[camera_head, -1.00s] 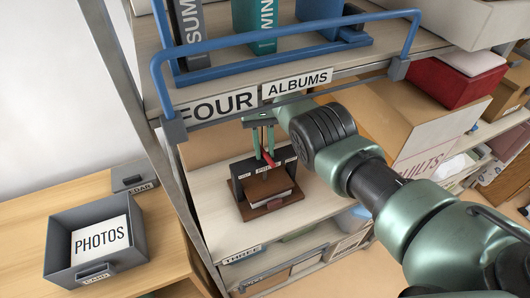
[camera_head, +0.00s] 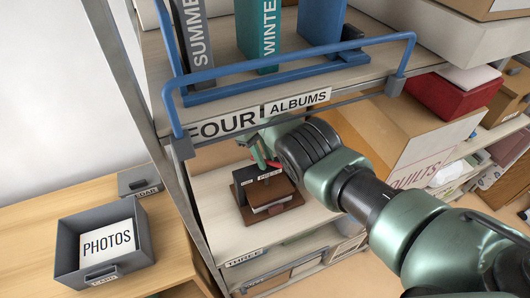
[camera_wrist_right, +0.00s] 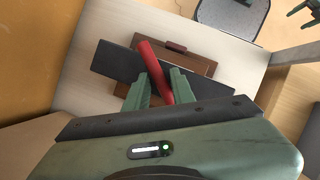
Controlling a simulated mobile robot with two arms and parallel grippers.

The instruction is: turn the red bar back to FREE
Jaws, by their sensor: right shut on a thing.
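The red bar (camera_wrist_right: 157,72) crosses between the fingers of my right gripper (camera_wrist_right: 160,90) in the right wrist view, and the gripper is shut on it. The bar sits at a dark upright plate (camera_wrist_right: 118,62) over a brown wooden base (camera_wrist_right: 172,46). In the head view my right gripper (camera_head: 262,158) reaches this press, with its dark plate (camera_head: 243,181) and brown block (camera_head: 270,190) on the shelf. Only a sliver of red shows there. The lettering on the plate is too small to read. A small green part of my left gripper (camera_wrist_right: 303,10) seems to show at the wrist view's corner.
The FOUR ALBUMS shelf with a blue rail (camera_head: 285,65) and binders hangs just above my right arm. A metal post (camera_head: 150,130) stands left of the press. A grey PHOTOS bin (camera_head: 100,248) sits on the wooden table. A quilts box (camera_head: 390,140) is behind my arm.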

